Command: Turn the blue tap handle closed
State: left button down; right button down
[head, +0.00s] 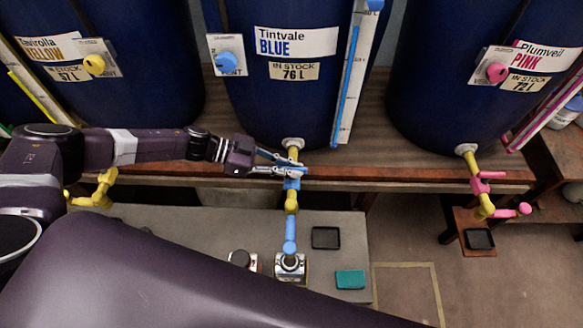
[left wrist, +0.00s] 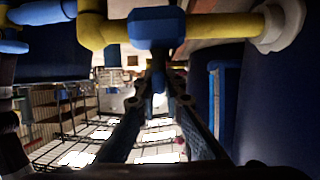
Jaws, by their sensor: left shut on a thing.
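The blue tap sits on a yellow pipe low on the Tintvale BLUE vat (head: 245,105). Its blue tap handle (head: 292,184) is partly covered by my left gripper (head: 298,170), which reaches in from the left and is shut on it. In the left wrist view the blue valve part (left wrist: 155,28) sits on the yellow pipe, and the fingers of my left gripper (left wrist: 158,85) come together just below it. A blue length (head: 290,234) extends below the yellow elbow toward a metal cup (head: 290,266); I cannot tell spout from liquid. My right gripper is not in view.
The vats stand on a wooden bench (head: 430,172). A pink tap (head: 480,183) is on the right. A black tray (head: 325,238) and teal block (head: 350,280) lie on the grey surface below. A white gauge strip (head: 350,85) stands along the blue vat.

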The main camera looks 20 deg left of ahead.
pick_arm(q)
jog(key=c, duration=2)
grip_release()
jog(key=shift+c, duration=0.2)
jog(key=v, duration=1.2)
jog(key=shift+f, duration=0.1)
jog(key=shift+s, duration=0.1)
